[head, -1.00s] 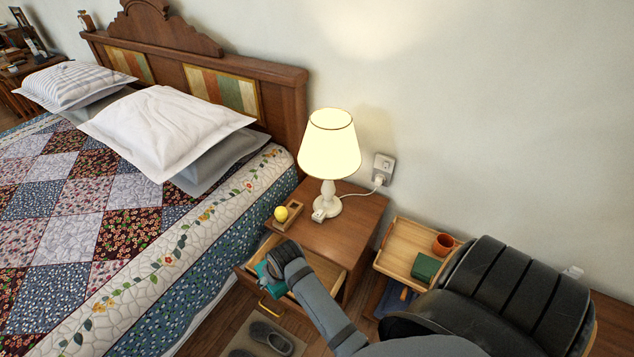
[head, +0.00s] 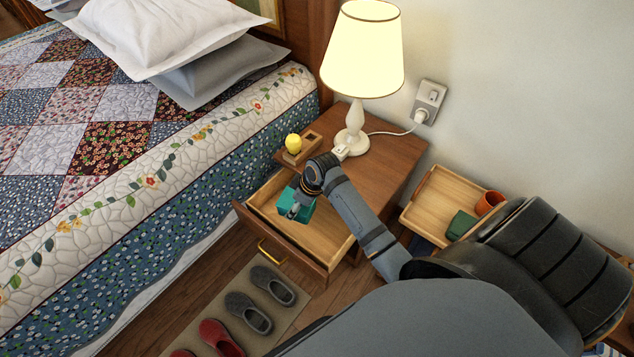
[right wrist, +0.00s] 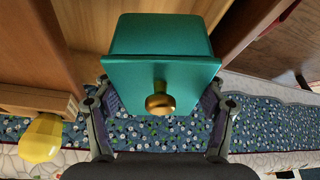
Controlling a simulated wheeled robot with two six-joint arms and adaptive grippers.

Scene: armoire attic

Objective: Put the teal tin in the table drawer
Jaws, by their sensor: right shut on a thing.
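The teal tin (head: 297,203) is held in my right gripper (head: 294,208), over the left part of the open table drawer (head: 325,262). In the right wrist view the tin (right wrist: 160,50) shows its teal lid and gold knob, with the fingers of my right gripper (right wrist: 160,108) on either side. The drawer is pulled out from the wooden bedside table (head: 385,155), and its visible wooden floor looks bare. I cannot tell how high the tin is above that floor. My left gripper is not in view.
The quilted bed (head: 150,190) lies close on the left. A wooden tray (head: 430,205) is at right. Slippers (head: 250,312) lie on a floor mat.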

